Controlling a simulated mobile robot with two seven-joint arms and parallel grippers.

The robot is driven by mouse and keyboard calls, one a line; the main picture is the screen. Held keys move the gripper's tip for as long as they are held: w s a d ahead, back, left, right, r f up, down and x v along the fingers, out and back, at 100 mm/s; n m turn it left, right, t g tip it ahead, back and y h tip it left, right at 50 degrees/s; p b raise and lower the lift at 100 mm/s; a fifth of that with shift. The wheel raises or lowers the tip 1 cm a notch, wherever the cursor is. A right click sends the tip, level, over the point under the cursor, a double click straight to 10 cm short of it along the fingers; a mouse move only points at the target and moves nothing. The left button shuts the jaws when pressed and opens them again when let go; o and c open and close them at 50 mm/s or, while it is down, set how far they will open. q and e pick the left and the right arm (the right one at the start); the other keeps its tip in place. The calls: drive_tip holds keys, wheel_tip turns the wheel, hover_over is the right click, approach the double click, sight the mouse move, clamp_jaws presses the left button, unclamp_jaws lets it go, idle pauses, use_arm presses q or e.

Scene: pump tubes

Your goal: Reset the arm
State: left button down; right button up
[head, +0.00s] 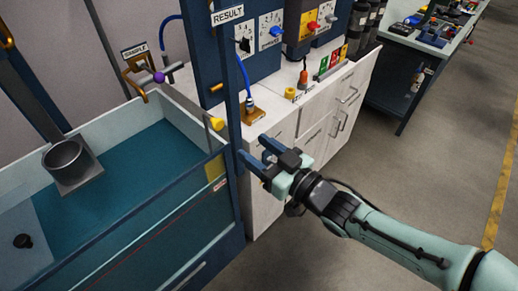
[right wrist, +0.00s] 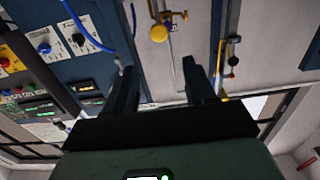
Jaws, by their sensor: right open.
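My right gripper (head: 256,160) is open and empty in the head view, in front of the white cabinet and just right of the tank's blue corner post. Its two dark fingers point left, toward the tank. In the right wrist view the same gripper (right wrist: 160,82) shows its two fingers spread apart with nothing between them. My right arm (head: 400,235) reaches in from the lower right. My left gripper does not show in the head view.
A tank (head: 215,262) with teal liquid stands at left, with a grey cup (head: 68,157) inside. A white cabinet (head: 262,205) carries a blue panel (head: 262,62) and a small tube fitting (head: 252,112). A dark workbench (head: 385,72) stands at back right. The floor (head: 420,150) is clear.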

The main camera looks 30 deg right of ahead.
idle(0.3)
wheel_tip(320, 180, down, 26)
drive_tip(key=m+g+h+p, duration=0.3)
drive_tip(key=m+g+p, duration=0.2)
drive_tip(key=g+p, duration=0.3)
use_arm(q)
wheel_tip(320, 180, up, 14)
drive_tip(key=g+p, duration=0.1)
drive_tip(key=p, duration=0.5)
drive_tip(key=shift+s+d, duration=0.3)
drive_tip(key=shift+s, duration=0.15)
use_arm(e)
drive_tip(key=s+a+f+m+g, duration=0.1)
drive_tip(key=s+a+f+g, duration=0.1)
drive_tip(key=s+f, duration=0.3)
drive_tip(key=s+a+f+m+g, duration=0.1)
drive_tip(key=s+f+g, duration=0.3)
drive_tip(key=s, duration=0.6)
drive_tip(key=s+a+f+m+g, duration=0.1)
drive_tip(key=s+a+f+g, duration=0.1)
drive_tip(key=s+f+g, duration=0.2)
drive_tip(key=s+f, duration=0.2)
drive_tip(key=s, duration=0.2)
drive_tip(key=shift+a+f, duration=0.35)
drive_tip(key=shift+a, duration=0.05)
